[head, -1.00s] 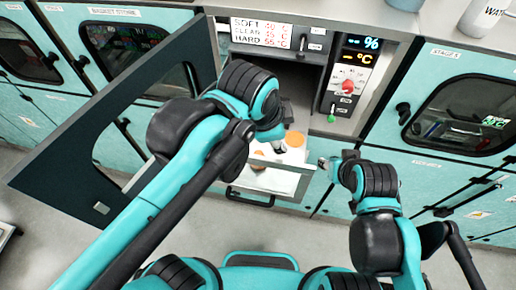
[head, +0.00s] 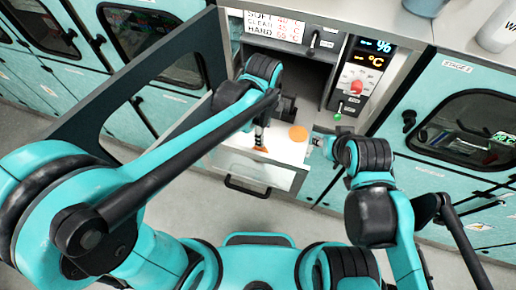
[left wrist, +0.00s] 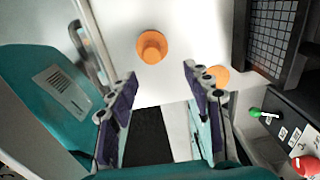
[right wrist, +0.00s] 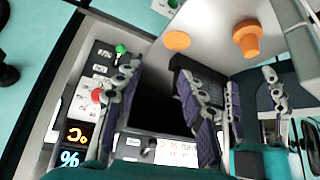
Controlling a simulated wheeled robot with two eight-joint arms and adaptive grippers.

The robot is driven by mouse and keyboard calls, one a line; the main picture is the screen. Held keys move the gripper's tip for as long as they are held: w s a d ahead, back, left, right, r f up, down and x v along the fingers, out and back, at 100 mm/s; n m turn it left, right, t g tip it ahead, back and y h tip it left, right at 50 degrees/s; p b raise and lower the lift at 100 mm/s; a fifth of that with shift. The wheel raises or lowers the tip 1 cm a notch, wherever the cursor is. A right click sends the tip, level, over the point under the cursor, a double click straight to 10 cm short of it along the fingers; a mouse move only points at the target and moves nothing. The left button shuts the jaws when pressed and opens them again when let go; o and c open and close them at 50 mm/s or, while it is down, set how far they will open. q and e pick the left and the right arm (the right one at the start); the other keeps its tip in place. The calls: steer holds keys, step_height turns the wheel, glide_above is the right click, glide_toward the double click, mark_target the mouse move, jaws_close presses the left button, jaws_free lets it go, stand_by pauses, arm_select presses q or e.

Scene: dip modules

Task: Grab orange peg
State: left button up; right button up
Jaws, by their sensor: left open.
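The orange peg (left wrist: 151,46) stands on a white surface in the left wrist view, a round knob on a wider base. It also shows in the right wrist view (right wrist: 247,40) and, partly hidden by my left arm, in the head view (head: 260,141). My left gripper (left wrist: 160,72) is open and empty, with the peg beyond its fingertips and apart from them. Its fingers also show in the right wrist view. My right gripper (right wrist: 158,72) is open and empty, at the right side of the white surface in the head view (head: 318,143).
A flat orange disc (head: 298,133) lies on the white surface right of the peg. A dark grid basket (left wrist: 268,42) is close by. The open dark door (head: 85,122) stands at left. A control panel (head: 358,80) with red and green knobs is at right.

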arm_select(q)
steer(key=f, duration=0.6)
steer(key=a+f, duration=0.1)
steer(key=f, duration=0.2)
steer(key=shift+s, duration=0.3)
steer(key=shift+r, duration=0.1)
steer(key=shift+c, duration=0.2)
jaws_close()
